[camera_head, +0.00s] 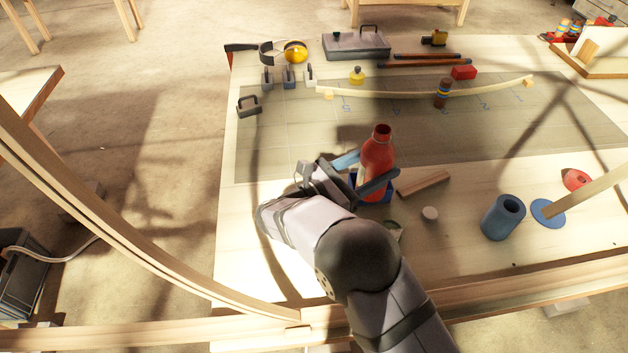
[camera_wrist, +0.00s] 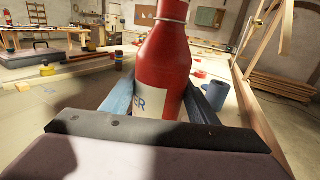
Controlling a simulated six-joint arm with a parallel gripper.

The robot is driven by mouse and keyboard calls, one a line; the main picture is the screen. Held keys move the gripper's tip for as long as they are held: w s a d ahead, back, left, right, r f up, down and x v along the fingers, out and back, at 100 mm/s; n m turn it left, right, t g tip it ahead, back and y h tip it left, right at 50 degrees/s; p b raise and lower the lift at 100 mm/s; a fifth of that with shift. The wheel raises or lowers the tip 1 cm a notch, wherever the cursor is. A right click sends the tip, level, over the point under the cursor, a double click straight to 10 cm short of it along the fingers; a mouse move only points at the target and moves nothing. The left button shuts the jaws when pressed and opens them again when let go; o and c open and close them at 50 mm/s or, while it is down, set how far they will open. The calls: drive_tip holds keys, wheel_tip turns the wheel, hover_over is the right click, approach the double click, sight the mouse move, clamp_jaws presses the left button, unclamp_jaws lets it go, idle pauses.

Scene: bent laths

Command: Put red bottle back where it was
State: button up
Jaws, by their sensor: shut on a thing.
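The red bottle (camera_head: 378,152) stands upright at the middle of the workbench, with its top open in the head view. My gripper (camera_head: 367,172) is shut on its lower body, one finger on each side. In the wrist view the bottle (camera_wrist: 163,65) fills the middle, with a pale label, between my gripper's blue fingers (camera_wrist: 165,100).
A blue cylinder (camera_head: 503,217) stands farther right. A bent lath (camera_head: 400,95) crosses the grey mat (camera_head: 290,140) behind. The mat's left part is mostly clear.

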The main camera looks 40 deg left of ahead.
drive_tip(key=w+a+r+n+t+y+b, duration=0.1)
drive_tip(key=w+a+r+n+y+b, duration=0.35)
drive_tip(key=a+r+y, duration=0.2)
drive_tip(key=s+a+f+n+g+y, duration=0.25)
drive_tip(key=a+n+y, duration=0.25)
drive_tip(key=a+y, duration=0.45)
drive_tip(key=shift+n+h, duration=0.25)
drive_tip(key=shift+h, duration=0.35)
drive_tip(key=f+p, duration=0.1)
drive_tip(key=f, duration=0.2)
drive_tip(key=a+f+p, duration=0.1)
drive_tip(key=f, duration=0.3)
drive_tip(key=s+a+f+p, duration=0.1)
drive_tip(key=f, duration=0.3)
drive_tip(key=shift+a+f+p, duration=0.1)
drive_tip(key=shift+a+p, duration=0.1)
drive_tip(key=shift+p, duration=0.1)
drive_tip(key=shift+f, duration=0.2)
drive_tip(key=o, duration=1.2)
drive_tip(key=shift+r, duration=0.1)
